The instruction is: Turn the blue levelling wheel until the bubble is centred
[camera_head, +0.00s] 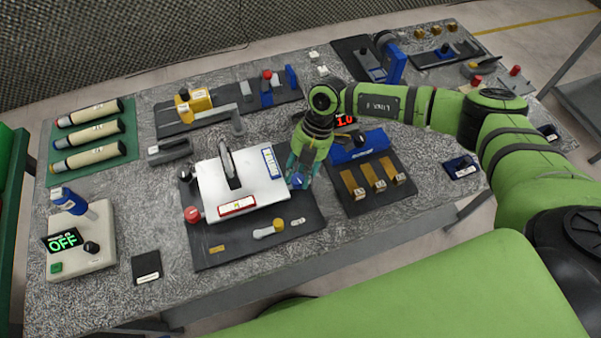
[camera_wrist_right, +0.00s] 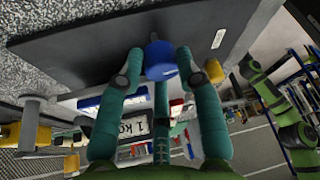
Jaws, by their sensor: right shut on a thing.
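The levelling plate (camera_head: 240,182) is a white slab with a dark handle on a dark mat in the middle of the bench. The blue levelling wheel (camera_head: 297,181) is at its right edge, partly hidden by my right gripper (camera_head: 299,172). In the right wrist view the teal fingers of the right gripper (camera_wrist_right: 160,78) are shut around the blue wheel (camera_wrist_right: 160,60). A blue-framed vial (camera_head: 272,162) and a red-framed vial (camera_head: 237,206) lie on the plate. Their bubbles are too small to read. My left gripper is out of view.
A red wheel (camera_head: 193,214) and a yellow knob (camera_head: 278,225) are by the plate's front. A blue block with brass pieces (camera_head: 378,178) stands close on the right. A beige box reading OFF (camera_head: 82,245) is at the left. Bare bench shows in front of the right-hand mat.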

